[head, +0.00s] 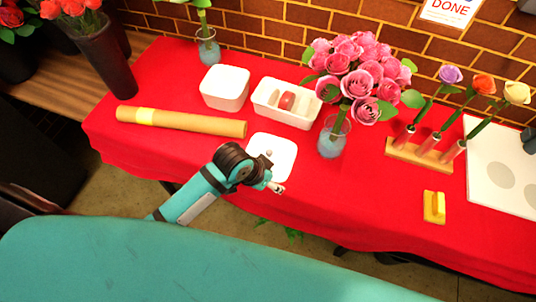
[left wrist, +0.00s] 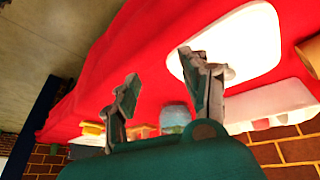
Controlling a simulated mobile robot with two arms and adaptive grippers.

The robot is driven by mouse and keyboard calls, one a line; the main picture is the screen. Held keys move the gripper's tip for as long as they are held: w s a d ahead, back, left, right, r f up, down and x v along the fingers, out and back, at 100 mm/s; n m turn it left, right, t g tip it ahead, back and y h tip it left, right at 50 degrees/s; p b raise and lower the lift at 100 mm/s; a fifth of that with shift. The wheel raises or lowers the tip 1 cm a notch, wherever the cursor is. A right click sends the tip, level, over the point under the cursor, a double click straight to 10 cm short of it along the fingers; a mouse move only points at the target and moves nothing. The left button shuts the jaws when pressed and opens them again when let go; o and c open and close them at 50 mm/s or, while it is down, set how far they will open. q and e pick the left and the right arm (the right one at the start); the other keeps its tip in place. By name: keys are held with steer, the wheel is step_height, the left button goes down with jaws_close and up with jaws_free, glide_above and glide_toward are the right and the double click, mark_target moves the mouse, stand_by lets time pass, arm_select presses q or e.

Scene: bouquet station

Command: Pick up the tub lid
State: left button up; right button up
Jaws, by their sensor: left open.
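The tub lid (head: 284,154) is a white rounded square lying flat on the red-covered table, in front of the open white tub (head: 298,117). My left gripper (head: 276,187) is at the lid's near side in the head view, and the arm hides part of the lid's near left. In the left wrist view the lid (left wrist: 246,42) lies behind and to the right of one finger. There the left gripper (left wrist: 160,68) has its two fingers well apart with nothing between them. I cannot tell whether a finger touches the lid. My right gripper is not in view.
A wooden flower rack (head: 417,156) and a yellow object (head: 434,207) are farther right.

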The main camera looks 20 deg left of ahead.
arm_select(q)
steer(key=w+d+r+m, duration=0.1)
steer(key=w+d+r, duration=0.1)
steer(key=w+r, duration=0.1)
steer(key=m+g+y, duration=0.2)
steer(key=m+g, duration=0.1)
glide_toward(269, 151)
steer(key=f+p, duration=0.1)
steer(key=f, duration=0.2)
steer(key=shift+s+d+f+t+p, duration=0.1)
steer(key=shift+d+f+t+p, duration=0.1)
steer(key=shift+f+t+p, duration=0.15)
steer(key=shift+w+d+f+p, duration=0.1)
steer(key=shift+d+f+p, duration=0.1)
steer(key=shift+f, duration=0.7)
steer(key=shift+w+d+f+p, duration=0.1)
steer(key=shift+f+p, duration=0.05)
steer(key=shift+f, duration=0.7)
steer(key=shift+w+d+f+p, duration=0.1)
steer(key=shift+f+p, duration=0.1)
steer(key=shift+f, duration=0.7)
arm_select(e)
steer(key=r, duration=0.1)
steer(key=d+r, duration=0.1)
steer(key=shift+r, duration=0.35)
arm_select(q)
steer(key=shift+c, duration=0.4)
jaws_close()
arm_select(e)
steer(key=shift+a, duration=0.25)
